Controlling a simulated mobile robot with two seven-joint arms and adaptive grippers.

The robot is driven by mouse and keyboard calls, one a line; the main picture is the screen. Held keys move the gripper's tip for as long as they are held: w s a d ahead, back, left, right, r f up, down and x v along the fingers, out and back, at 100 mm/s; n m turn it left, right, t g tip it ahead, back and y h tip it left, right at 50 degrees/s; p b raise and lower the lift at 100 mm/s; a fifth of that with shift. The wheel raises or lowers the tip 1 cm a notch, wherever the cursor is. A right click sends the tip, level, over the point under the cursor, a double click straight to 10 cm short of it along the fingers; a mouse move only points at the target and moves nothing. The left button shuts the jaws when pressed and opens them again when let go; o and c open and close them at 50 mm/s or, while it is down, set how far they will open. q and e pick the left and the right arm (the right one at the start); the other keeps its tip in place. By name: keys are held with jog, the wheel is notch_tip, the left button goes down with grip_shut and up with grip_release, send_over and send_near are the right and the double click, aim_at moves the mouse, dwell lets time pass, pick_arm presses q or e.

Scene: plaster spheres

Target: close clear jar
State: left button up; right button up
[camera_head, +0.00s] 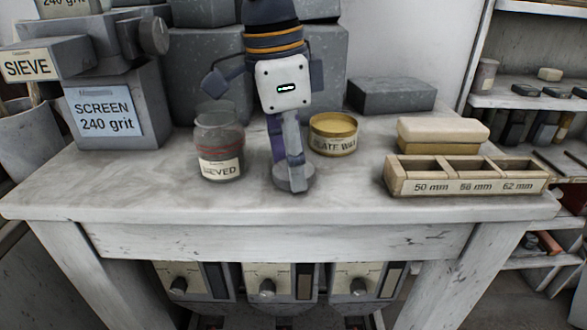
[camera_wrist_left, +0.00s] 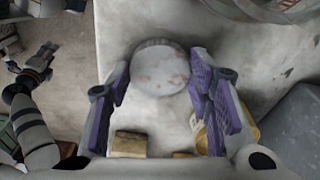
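The clear jar (camera_head: 219,145) stands upright on the bench, left of my left gripper, with a paper label ending in "VED" and a reddish band. Its rim is faint, and I see no cap on it. A round grey disc (camera_head: 293,178), which looks like a lid, lies on the bench under my left gripper (camera_head: 293,172). In the left wrist view the disc (camera_wrist_left: 162,70) sits between the purple-padded fingertips (camera_wrist_left: 160,68), with a small gap on the left side. My right gripper (camera_wrist_left: 40,58) shows small at the left of that view; its finger state is unclear.
A yellow tin (camera_head: 333,134) stands just right of my left gripper. A wooden compartment tray (camera_head: 466,187) and pale blocks (camera_head: 443,132) are further right. Grey blocks (camera_head: 392,95) and the screen box (camera_head: 115,110) line the back and left. Bench in front is clear.

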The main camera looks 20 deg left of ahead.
pick_arm(q)
jog(key=shift+r, duration=0.55)
jog(key=s+d+r, duration=0.9)
jog(key=d+r, duration=0.1)
jog(key=r, duration=0.1)
jog(key=shift+s+r, duration=0.4)
